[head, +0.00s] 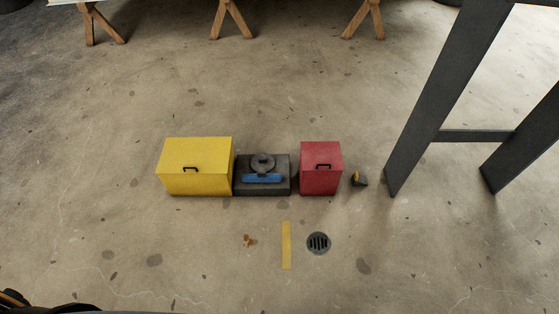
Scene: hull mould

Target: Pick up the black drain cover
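A round dark drain cover (318,243) with slots lies flat on the concrete floor, below the red box and just right of a yellow tape strip. Nothing covers it in the head view. Neither of my grippers can be made out. Only dark parts that look like my own body show at the bottom left corner.
A yellow box (195,167), a dark case (280,186) with a blue tool (262,178) on it, and a red box (321,169) stand behind the cover. Grey trestle legs (437,110) rise at right. Floor around the cover is mostly clear.

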